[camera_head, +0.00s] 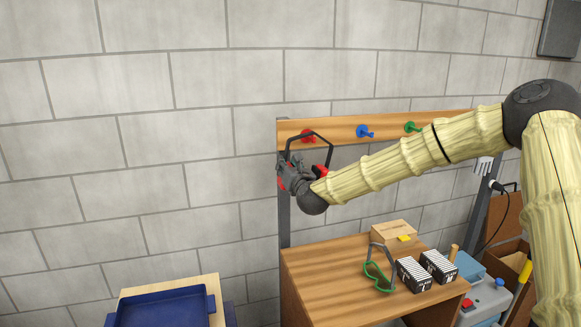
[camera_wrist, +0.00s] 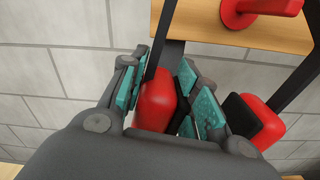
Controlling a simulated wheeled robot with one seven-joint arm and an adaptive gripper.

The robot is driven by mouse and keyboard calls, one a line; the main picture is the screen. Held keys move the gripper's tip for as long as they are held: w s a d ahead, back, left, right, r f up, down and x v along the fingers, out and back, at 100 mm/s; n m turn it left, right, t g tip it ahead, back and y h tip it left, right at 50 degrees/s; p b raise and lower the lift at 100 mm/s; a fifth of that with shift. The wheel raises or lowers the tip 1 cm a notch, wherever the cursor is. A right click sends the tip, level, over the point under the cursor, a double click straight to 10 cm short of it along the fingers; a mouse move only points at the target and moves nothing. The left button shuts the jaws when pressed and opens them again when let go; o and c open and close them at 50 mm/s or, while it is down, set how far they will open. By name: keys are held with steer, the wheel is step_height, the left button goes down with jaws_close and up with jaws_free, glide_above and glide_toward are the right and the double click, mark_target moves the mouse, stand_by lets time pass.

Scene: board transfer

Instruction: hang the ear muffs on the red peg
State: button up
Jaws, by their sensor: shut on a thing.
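The ear muffs have a black band (camera_head: 332,148) and red cups, one of which shows right of my gripper (camera_head: 296,172) in the head view. In the wrist view, my gripper (camera_wrist: 165,85) is shut on the ear muffs at one red cup (camera_wrist: 155,100). The other red cup (camera_wrist: 266,122) is to the right, outside the fingers. The red peg (camera_head: 308,135) is the leftmost on the wooden rail, and the band overlaps it in the head view. In the wrist view the red peg (camera_wrist: 245,10) shows between the band's two sides. The band's top is out of that view; contact is unclear.
The wooden rail (camera_head: 342,134) also carries a blue peg (camera_head: 364,132) and a green peg (camera_head: 411,127). Below, the wooden table (camera_head: 318,272) holds a green-and-grey item (camera_head: 378,276), black-and-white boxes (camera_head: 413,274) and a cardboard box (camera_head: 393,233). A blue tray (camera_head: 165,307) is lower left.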

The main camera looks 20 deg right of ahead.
steer(key=shift+w, duration=0.25)
steer(key=shift+w+f+b, duration=0.1)
steer(key=shift+f+b, duration=0.1)
steer(key=shift+b, duration=0.1)
steer(key=shift+w+f+b, duration=0.35)
steer(key=shift+w+b, duration=0.1)
steer(key=shift+b, duration=0.45)
steer(key=shift+w+b, duration=0.1)
steer(key=shift+b, duration=0.25)
steer(key=o, duration=1.2)
steer(key=shift+o, duration=0.2)
steer(key=shift+s, duration=0.2)
